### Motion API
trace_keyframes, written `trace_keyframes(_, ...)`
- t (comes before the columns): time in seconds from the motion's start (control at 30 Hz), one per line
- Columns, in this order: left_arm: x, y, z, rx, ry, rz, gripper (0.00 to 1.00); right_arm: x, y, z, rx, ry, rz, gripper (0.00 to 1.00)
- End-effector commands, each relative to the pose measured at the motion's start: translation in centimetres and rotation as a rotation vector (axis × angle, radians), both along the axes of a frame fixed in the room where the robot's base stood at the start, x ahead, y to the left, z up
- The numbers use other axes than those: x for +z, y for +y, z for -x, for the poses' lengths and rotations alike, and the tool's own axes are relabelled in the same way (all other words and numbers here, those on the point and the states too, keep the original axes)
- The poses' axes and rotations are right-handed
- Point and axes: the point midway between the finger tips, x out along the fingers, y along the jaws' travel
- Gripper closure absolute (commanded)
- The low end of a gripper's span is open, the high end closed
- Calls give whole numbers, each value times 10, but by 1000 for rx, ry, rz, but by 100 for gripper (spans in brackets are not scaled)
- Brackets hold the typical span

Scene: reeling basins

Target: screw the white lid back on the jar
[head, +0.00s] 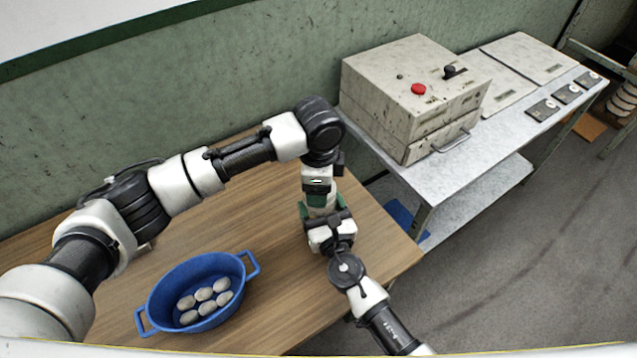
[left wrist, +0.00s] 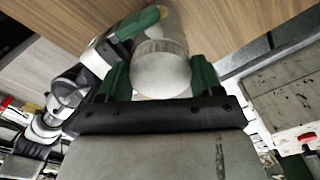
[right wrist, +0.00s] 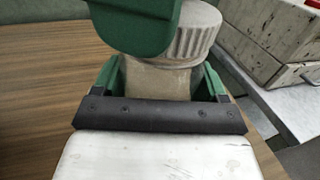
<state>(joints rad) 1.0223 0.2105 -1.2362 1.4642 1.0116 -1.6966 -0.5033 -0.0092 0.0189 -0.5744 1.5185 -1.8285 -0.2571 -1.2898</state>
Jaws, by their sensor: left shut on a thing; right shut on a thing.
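The white lid (right wrist: 198,38) has a ribbed side and sits at the mouth of the jar (right wrist: 155,82) in the right wrist view. Whether its thread is engaged cannot be told. My left gripper (left wrist: 160,78) is shut on the lid, with green fingers on either side of its rim. One of its fingers hides part of the lid in the right wrist view. My right gripper (right wrist: 160,85) is shut around the jar's body below the lid. In the head view both grippers meet above the table's right part, and they mostly hide the jar and lid.
A blue basin (head: 160,290) with several pale cocoons (head: 205,295) stands on the wooden table (head: 270,285), left of the grippers. A metal bench (head: 470,165) with a grey box-like machine (head: 400,95) stands to the right. The table is clear between basin and grippers.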

Motion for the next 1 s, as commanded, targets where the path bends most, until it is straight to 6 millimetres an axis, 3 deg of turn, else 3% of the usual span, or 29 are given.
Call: trace_keyframes(1.0, 0, -8, -5, -2106, 2, 0, 59, -2, 0, 1, 1, 3, 1, 93)
